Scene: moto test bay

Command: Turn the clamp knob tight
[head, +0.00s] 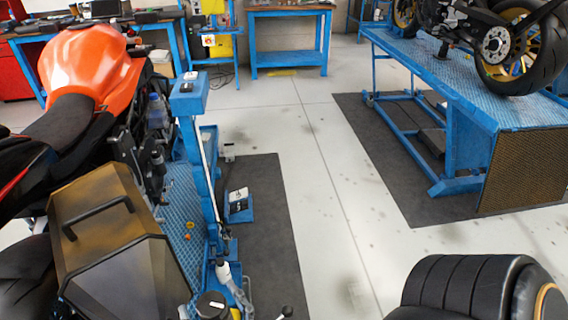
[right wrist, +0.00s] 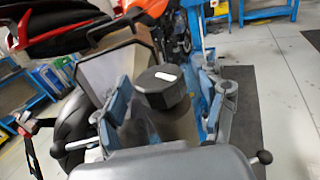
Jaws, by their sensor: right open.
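The clamp knob (right wrist: 165,90) is a black, many-sided cap with a white mark on top. It sits in the middle of the right wrist view, and shows at the bottom edge of the head view (head: 212,305). My right gripper (right wrist: 169,100) is open, with one finger on each side of the knob. A gap seems to show between knob and fingers, but I cannot tell whether either touches. The knob's lower part is partly hidden by the grey body in front. A thin bar with black ball ends shows low in the right wrist view. My left gripper is not in view.
An orange and black motorcycle (head: 90,65) stands at left by a blue post (head: 190,130). A bronze and grey case (head: 105,225) is close beside the knob. A blue lift table (head: 470,85) holds another motorcycle at right. The floor between (head: 320,190) is clear.

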